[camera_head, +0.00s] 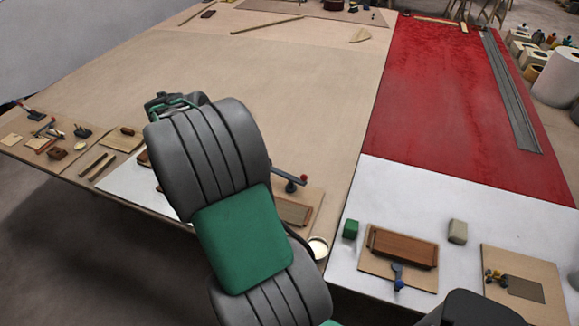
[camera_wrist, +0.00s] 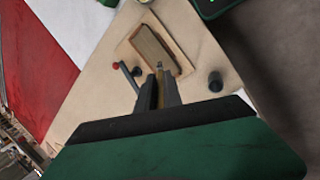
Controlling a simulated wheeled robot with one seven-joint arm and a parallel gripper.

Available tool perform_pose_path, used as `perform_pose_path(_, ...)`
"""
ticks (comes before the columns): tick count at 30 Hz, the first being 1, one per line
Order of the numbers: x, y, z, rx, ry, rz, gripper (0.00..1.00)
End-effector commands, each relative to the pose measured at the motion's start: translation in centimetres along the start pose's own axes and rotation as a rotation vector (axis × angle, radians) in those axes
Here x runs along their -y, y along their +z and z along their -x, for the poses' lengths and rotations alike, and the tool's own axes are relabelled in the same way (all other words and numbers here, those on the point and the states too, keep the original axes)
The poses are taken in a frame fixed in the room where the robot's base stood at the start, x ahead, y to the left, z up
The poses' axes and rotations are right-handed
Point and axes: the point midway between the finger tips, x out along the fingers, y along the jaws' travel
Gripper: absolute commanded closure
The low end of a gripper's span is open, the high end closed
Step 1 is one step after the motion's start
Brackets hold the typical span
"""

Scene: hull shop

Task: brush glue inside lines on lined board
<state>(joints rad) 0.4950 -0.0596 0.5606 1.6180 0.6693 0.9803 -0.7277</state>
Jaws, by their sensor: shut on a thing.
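In the wrist view my gripper (camera_wrist: 158,92) is shut on a thin tool, likely the brush (camera_wrist: 159,68). Only a small part of it shows between the fingers, and its tip points at a tan board with a brown rectangular panel (camera_wrist: 150,45), likely the lined board. I cannot make out its lines or any glue. Contact between tip and board cannot be told. A round pot with pale contents, likely glue (camera_head: 318,247), stands near the front table edge.
A grey bar with a red end (camera_wrist: 121,74) and a dark cylinder (camera_wrist: 216,81) are beside the board. A brown tray (camera_head: 402,248), green block (camera_head: 350,229) and pale block (camera_head: 457,232) lie on the right. Small tools lie at left. The table's back middle is clear.

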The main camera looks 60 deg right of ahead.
Motion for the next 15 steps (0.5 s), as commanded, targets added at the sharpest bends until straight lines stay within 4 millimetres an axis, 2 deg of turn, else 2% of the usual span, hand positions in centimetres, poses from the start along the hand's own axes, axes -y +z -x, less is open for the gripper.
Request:
perform_pose_path(1, -3.0, 1.3, -1.4, 0.019, -0.008, -0.041, 1.0)
perform_pose_path(3, -6.1, 2.9, -3.2, 0.037, -0.017, -0.077, 1.0)
perform_pose_path(6, -9.3, 5.1, -5.2, 0.056, -0.028, -0.116, 1.0)
perform_pose_path(10, -11.3, 6.7, -6.5, 0.067, -0.034, -0.14, 1.0)
perform_pose_path(15, -11.2, 6.8, -7.8, 0.069, -0.035, -0.142, 1.0)
